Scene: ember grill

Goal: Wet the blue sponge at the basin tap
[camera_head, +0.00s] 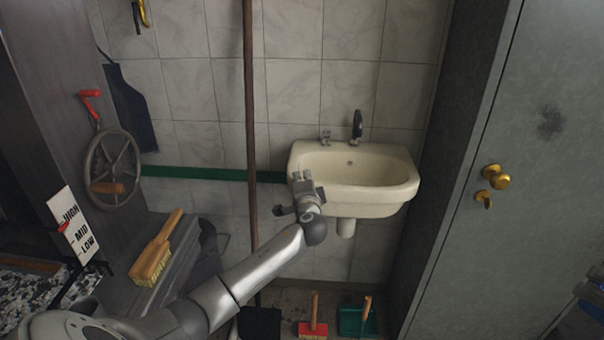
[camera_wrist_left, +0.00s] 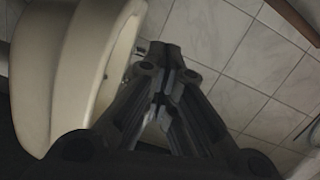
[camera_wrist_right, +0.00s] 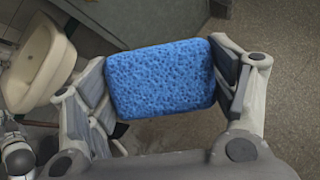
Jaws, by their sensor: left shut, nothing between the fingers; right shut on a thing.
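The cream basin (camera_head: 372,196) hangs on the tiled wall, right of centre in the head view. Its dark tap (camera_head: 357,124) stands at the back rim, with a small fitting left of it. My left gripper (camera_head: 302,178) is shut and empty at the basin's front left edge; the left wrist view shows its fingers (camera_wrist_left: 170,55) together beside the basin (camera_wrist_left: 75,60). In the right wrist view my right gripper (camera_wrist_right: 165,85) is shut on the blue sponge (camera_wrist_right: 160,78). There the basin (camera_wrist_right: 38,65) shows at the left, apart from the sponge. The water is not visible.
A grey metal door with brass knobs (camera_head: 496,176) stands at the right. A handwheel (camera_head: 112,170) and a wooden brush (camera_head: 152,262) are at the left. A brown pole (camera_head: 250,90) stands left of the basin. Red (camera_head: 312,329) and green (camera_head: 352,321) dustpans lie below.

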